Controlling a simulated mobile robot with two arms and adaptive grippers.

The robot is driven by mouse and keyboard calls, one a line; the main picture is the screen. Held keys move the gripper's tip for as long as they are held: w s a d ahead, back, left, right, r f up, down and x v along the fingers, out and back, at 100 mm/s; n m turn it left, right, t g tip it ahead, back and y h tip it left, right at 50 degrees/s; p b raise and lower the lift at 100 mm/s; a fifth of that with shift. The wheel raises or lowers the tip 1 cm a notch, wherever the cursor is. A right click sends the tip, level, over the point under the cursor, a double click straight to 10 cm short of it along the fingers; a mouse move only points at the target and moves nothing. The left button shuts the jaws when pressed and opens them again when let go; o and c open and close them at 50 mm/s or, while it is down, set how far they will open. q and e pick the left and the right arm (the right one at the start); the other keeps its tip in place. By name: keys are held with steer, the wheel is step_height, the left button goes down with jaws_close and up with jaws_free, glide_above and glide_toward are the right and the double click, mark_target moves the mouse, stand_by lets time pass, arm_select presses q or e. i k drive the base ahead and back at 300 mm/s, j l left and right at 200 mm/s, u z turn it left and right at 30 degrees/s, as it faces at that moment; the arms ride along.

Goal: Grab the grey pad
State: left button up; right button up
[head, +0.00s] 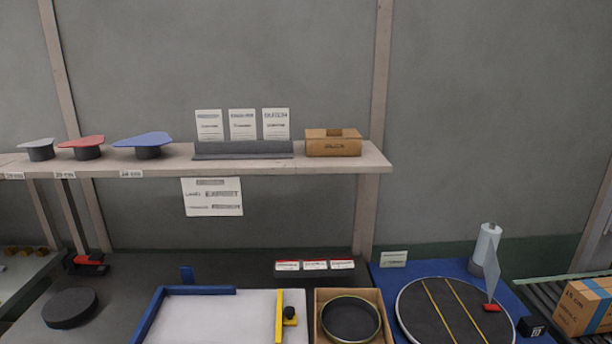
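The grey pad (38,148) sits at the left on the wall shelf (345,159). It has a flat light-grey top on a short dark round base. A red pad (84,146) stands just to its right, and a larger blue pad (147,145) is farther right. Nothing covers the grey pad. Neither of my grippers is in view.
A cardboard box (333,143) stands on the shelf's right. Below are a dark disc (70,308), a blue-edged white board (215,314), a wooden box with a round pan (351,318) and a round turntable (440,312). Air before the shelf is clear.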

mark_target(44, 143)
steer(key=u, duration=1.35)
steer(key=i+j, duration=0.2)
steer(key=j, duration=0.15)
steer(key=i+j+z, duration=0.1)
steer(key=j, duration=0.3)
steer(key=i+j, duration=0.45)
steer(key=j, duration=0.3)
steer(key=i+j+z, duration=0.1)
steer(key=j, duration=0.25)
steer(key=i, duration=0.1)
